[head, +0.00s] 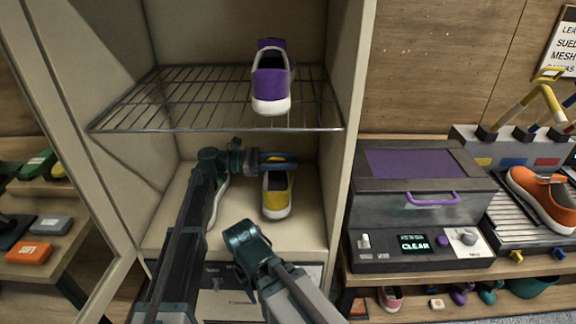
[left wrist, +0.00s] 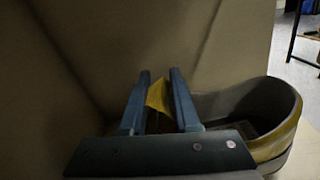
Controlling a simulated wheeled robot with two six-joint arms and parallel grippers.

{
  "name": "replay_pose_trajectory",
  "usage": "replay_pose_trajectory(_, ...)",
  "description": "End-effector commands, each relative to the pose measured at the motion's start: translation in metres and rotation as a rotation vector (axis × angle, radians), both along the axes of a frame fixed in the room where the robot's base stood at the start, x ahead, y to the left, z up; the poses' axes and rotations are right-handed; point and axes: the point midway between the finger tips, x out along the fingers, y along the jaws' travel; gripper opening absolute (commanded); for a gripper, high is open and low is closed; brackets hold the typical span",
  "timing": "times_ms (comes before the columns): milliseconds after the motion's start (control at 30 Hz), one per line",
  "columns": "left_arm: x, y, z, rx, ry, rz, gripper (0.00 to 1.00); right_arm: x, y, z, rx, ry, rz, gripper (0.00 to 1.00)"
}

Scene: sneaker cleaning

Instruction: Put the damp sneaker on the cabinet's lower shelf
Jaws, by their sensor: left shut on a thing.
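The yellow sneaker (head: 277,198) with a white toe is inside the cabinet, over its lower shelf (head: 306,232). Its toe points toward me, and I cannot tell whether the sole touches the shelf. My left gripper (head: 290,163) reaches in from the left and is shut on the sneaker's upper part. In the left wrist view, a yellow flap of it (left wrist: 158,95) is between the fingers, and its grey-lined opening (left wrist: 235,103) lies to the right. Part of my right arm shows low in the middle of the head view; its fingertips do not show.
A purple sneaker (head: 270,82) stands on the wire rack (head: 190,97) above my left gripper. Another pale-soled shoe (head: 218,204) is on the lower shelf, partly behind my left arm. The cabinet's right wall (head: 346,130) is close. A grey machine (head: 420,200) stands outside, right.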

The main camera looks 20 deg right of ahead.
Motion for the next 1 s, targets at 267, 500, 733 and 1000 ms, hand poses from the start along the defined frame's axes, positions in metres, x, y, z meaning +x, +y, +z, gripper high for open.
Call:
replay_pose_trajectory(267,0.0,0.0,-0.005,-0.001,0.0,0.0,0.0,0.0,0.0,-0.005,0.0,0.0,0.0,0.5)
replay_pose_trajectory(500,0.0,0.0,-0.012,-0.001,0.0,0.0,0.0,0.0,0.0,-0.012,0.0,0.0,0.0,0.5)
replay_pose_trajectory(733,0.0,0.0,-0.012,0.0,0.0,0.0,0.48,0.0,0.0,-0.012,0.0,0.0,0.0,0.5)
replay_pose_trajectory(1000,0.0,0.0,-0.012,0.0,0.0,0.0,0.61,0.0,0.0,-0.012,0.0,0.0,0.0,0.5)
